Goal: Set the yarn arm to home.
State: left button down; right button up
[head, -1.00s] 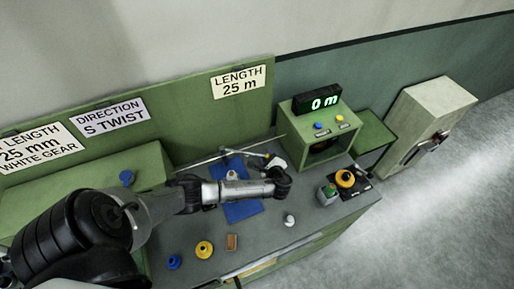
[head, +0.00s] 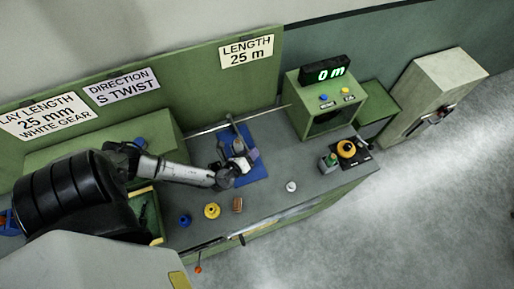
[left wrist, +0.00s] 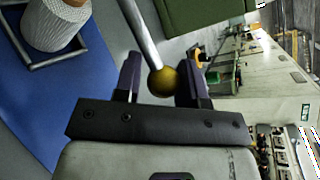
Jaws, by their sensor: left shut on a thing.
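The yarn arm is a thin metal rod (left wrist: 138,30) with a brass ball knob (left wrist: 164,81) at its end. In the left wrist view the knob sits between the two dark fingers of my left gripper (left wrist: 161,72), which is shut on it. In the head view my left gripper (head: 248,160) is over the blue mat on the bench, and the yarn arm (head: 233,126) runs from the back of the mat towards it. A white yarn cone (left wrist: 52,20) stands in a metal frame on the mat, beside the gripper. My right gripper is not in view.
The blue mat (head: 262,136) lies on the grey bench (head: 300,170). A yellow spool (head: 212,210), a blue one (head: 185,220) and a brown block (head: 238,204) stand at the front. A green display box (head: 330,105) reading 0 m stands at the right.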

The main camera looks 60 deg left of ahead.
pick_arm(q)
jog(key=shift+s+a+r+m+t+h+b, duration=0.1)
jog(key=shift+s+r+m+t+h+b, duration=0.1)
jog(key=shift+s+m+h, duration=0.3)
jog(key=shift+s+r+m+t+h+b, duration=0.1)
jog(key=shift+s+m+t+h+b, duration=0.15)
jog(key=shift+s+h, duration=0.3)
jog(key=shift+w, duration=0.1)
jog(key=c, duration=1)
grip_release()
jog(key=shift+o, duration=0.9)
jog(key=shift+a, duration=0.1)
jog(key=shift+s+f, duration=0.1)
jog(key=shift+s, duration=0.1)
